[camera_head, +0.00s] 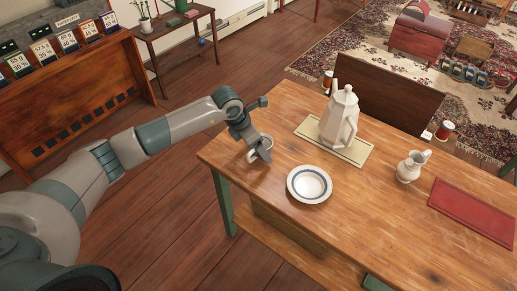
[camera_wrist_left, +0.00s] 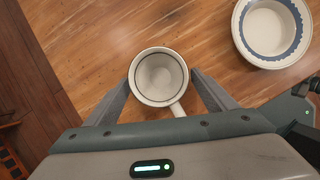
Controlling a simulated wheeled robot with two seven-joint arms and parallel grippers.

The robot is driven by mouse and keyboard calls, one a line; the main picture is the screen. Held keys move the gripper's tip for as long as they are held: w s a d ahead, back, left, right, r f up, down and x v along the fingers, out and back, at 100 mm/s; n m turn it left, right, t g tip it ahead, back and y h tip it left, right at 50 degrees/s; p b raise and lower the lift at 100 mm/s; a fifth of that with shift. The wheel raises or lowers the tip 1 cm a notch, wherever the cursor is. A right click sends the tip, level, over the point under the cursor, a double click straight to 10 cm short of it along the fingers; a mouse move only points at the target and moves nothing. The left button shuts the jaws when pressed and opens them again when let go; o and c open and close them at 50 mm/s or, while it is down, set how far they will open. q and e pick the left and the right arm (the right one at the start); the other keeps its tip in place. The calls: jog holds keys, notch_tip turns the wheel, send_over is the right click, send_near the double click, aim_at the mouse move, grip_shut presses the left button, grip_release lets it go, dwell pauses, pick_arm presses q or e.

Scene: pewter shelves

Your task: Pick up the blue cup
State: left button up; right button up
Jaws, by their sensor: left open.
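A white cup with a thin dark line around its rim stands near the left end of the wooden table, seen from above in the left wrist view (camera_wrist_left: 158,73); its handle points toward my gripper's body. I cannot see blue on it. In the head view the cup (camera_head: 266,151) is partly hidden by my left gripper (camera_head: 255,148). My left gripper is open, with its fingers (camera_wrist_left: 162,82) on either side of the cup. I cannot tell whether they touch it. My right gripper is not in view.
A white bowl with a blue band (camera_head: 309,184) sits on the table (camera_head: 360,225) right of the cup. A tall white pot (camera_head: 339,118) stands on a mat behind it. A small white pitcher (camera_head: 411,166) and a red mat (camera_head: 475,211) are farther right. The front middle is clear.

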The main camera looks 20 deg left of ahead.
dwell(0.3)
pick_arm(q)
jog(key=c, duration=1.2)
jog(key=shift+r, duration=0.15)
